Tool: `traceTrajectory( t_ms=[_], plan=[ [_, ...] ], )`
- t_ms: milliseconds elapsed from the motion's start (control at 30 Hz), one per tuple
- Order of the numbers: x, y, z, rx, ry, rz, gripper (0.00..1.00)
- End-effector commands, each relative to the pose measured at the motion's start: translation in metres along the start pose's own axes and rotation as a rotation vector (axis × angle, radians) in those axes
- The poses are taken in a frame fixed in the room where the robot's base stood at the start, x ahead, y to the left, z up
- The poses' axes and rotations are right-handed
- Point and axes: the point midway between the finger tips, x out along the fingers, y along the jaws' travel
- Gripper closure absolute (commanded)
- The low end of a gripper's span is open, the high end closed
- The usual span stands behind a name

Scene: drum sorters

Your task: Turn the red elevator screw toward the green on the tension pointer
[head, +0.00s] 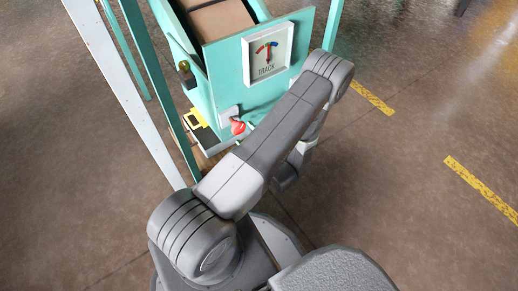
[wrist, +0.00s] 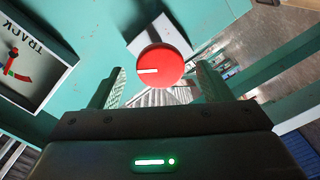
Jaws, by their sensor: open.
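The red elevator screw (wrist: 161,66) is a round red knob on a pale square plate, with a white line running from near its middle to its left edge in the wrist view. It also shows in the head view (head: 238,127), low on the teal machine front. The gauge also shows in the wrist view (wrist: 35,66), at the left. My gripper (wrist: 159,72) is open, with the knob showing beyond and between its fingertips; contact is not visible.
The teal machine housing (head: 222,70) stands behind the screw. A small yellow-framed part (head: 195,119) sits to the screw's left. A pale upright post (head: 125,95) rises at the left. Open floor with yellow stripes (head: 480,186) lies to the right.

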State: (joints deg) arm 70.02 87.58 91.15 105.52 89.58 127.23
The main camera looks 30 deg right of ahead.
Motion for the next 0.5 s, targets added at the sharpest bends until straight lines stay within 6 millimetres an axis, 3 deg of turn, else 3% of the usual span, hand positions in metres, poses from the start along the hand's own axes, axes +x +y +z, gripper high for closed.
traceTrajectory(
  t_ms=[200, 500],
  plan=[
    [-0.044, 0.002, 0.000, 0.002, -0.005, 0.004, 0.29],
    [-0.083, 0.000, 0.000, 0.002, -0.002, 0.002, 0.29]
  ],
)
